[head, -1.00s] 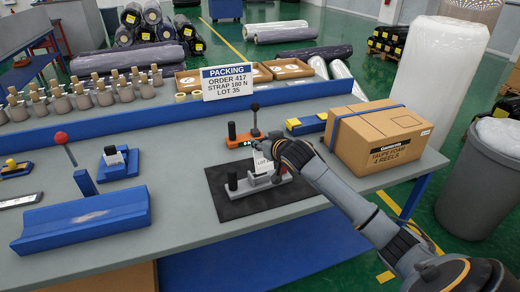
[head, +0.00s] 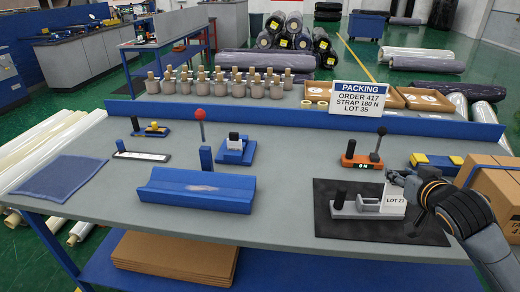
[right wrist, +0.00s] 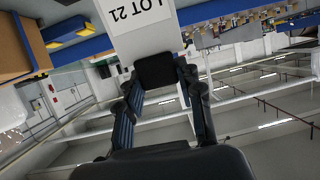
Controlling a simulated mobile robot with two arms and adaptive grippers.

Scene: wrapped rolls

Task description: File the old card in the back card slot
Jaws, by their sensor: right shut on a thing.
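A white card printed LOT 21 (head: 396,198) is in my right gripper (head: 398,178), at the right end of the grey card fixture (head: 352,210) on the black mat (head: 335,232). In the right wrist view the fingertips (right wrist: 156,70) are shut on the card (right wrist: 140,28). In the head view I cannot tell whether the card touches the fixture. A small blue stand (head: 236,156) at the back middle holds a small white card (head: 234,137); its separate slots are too small to make out. My left gripper is out of view.
An orange device with a lever (head: 362,161) stands behind the mat. A yellow and blue block (head: 436,162) and a cardboard box (head: 494,188) are to the right. A blue cradle (head: 196,190) and a red-knobbed post (head: 201,130) are left. Bare table lies between cradle and mat.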

